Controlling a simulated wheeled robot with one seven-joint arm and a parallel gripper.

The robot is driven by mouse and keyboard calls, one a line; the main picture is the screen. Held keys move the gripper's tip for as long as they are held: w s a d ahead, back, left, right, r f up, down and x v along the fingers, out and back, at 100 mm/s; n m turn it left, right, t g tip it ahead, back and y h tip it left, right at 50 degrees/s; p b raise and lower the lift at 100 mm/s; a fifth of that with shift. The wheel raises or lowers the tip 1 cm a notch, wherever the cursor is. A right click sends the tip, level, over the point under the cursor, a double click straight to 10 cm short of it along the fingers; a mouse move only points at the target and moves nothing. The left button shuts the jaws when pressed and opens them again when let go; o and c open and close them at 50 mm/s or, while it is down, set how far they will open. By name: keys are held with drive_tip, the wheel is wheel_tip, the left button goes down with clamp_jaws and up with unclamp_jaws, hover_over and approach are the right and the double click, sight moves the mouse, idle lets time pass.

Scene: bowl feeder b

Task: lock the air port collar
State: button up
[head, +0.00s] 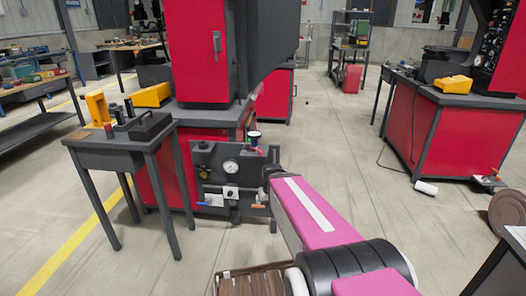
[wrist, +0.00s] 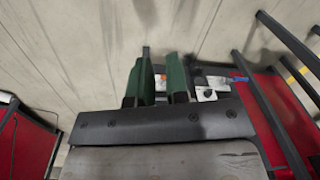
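A dark air panel (head: 210,158) hangs on the side of the red machine. It carries a round white gauge (head: 231,166), a white block (head: 230,192), a blue lever (head: 203,204) and an orange lever (head: 256,206). I cannot make out which fitting is the air port collar. In the wrist view, my gripper (wrist: 158,80) has two green fingers held apart. In the head view my own arm reaches the panel's right side and hides the fingers.
A small grey table (head: 105,142) with yellow and black items stands left of the panel. The red machine (head: 195,50) rises behind it. Another red cabinet (head: 455,140) is at the right, with a white cylinder (head: 426,187) on the floor. The floor between is mostly clear.

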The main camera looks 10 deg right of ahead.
sight(259, 151)
drive_tip(key=w+d+r+y, duration=0.1)
drive_tip(key=w+d+r, duration=0.1)
drive_tip(key=w, duration=0.3)
drive_tip(key=w+d+r+n+t+y, duration=0.1)
drive_tip(key=w+d+r, duration=0.1)
drive_tip(key=w, duration=0.3)
drive_tip(key=w+d+r+y, duration=0.1)
drive_tip(key=w+d+r, duration=0.1)
drive_tip(key=w+r, duration=0.2)
drive_tip(key=shift+w+r, duration=0.25)
drive_tip(key=shift+w, duration=0.65)
clamp_jaws()
drive_tip(key=w+d+r+n+t+y, duration=0.2)
drive_tip(key=w+d+r+y, duration=0.1)
drive_tip(key=w+d+r, duration=0.4)
drive_tip(key=w+r, duration=0.3)
drive_tip(key=r, duration=0.1)
drive_tip(key=shift+d+r+n, duration=0.3)
drive_tip(key=shift+r, duration=0.05)
drive_tip(key=shift+w+a+f, duration=0.3)
drive_tip(key=shift+a+f, duration=1.05)
drive_tip(key=shift+a, duration=0.2)
drive_tip(key=shift+w+a+f, duration=0.35)
drive_tip(key=shift+a+f, duration=1)
drive_tip(key=shift+a, duration=0.2)
drive_tip(key=shift+w+a+f, duration=0.3)
drive_tip(key=shift+a+f, duration=1.05)
drive_tip(key=shift+a, duration=0.2)
